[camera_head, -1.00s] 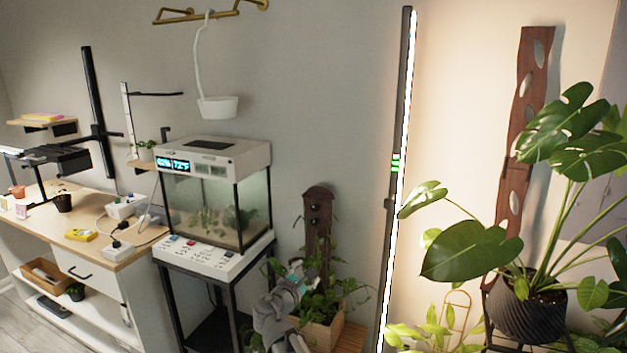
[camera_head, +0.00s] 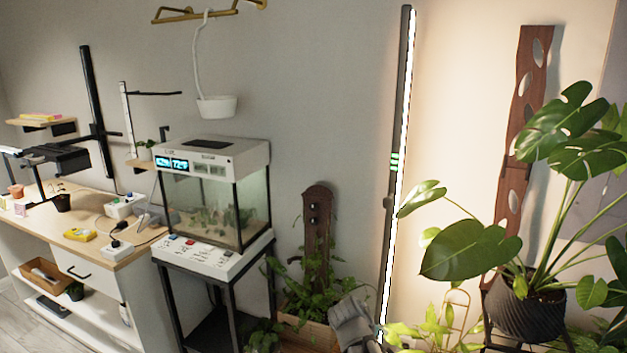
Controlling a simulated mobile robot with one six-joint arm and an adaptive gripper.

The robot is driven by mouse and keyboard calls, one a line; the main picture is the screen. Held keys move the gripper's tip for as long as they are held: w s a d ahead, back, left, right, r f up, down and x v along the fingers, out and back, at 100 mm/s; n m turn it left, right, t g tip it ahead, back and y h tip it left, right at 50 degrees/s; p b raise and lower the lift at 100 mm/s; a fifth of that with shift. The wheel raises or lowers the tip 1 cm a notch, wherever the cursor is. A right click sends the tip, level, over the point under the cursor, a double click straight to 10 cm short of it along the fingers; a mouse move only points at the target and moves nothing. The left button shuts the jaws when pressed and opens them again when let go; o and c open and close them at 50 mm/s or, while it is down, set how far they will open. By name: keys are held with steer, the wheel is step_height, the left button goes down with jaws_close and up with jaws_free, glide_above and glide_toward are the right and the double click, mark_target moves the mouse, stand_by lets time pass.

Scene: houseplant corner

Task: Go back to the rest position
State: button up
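A grey part of my arm (camera_head: 354,322) shows at the bottom of the head view, right of centre. It is in front of the wooden planter (camera_head: 308,328) and covers its right part. My gripper's fingers cannot be made out, so I cannot see whether it is open or shut or holds anything.
A lit terrarium (camera_head: 215,190) stands on a black-legged stand left of the arm. A tall light bar (camera_head: 397,180) rises close behind the arm. A large monstera in a dark pot (camera_head: 526,312) stands at right. A wooden workbench (camera_head: 85,238) is at far left.

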steer(key=s+f+m+g+y, duration=0.35)
steer(key=s+m+y, duration=0.3)
steer(key=s, duration=0.25)
step_height(320, 180, up, 15)
steer(key=d+p, duration=0.1)
steer(key=p, duration=1.3)
steer(key=shift+f+m+h, duration=0.2)
steer(key=shift+m+h, duration=0.15)
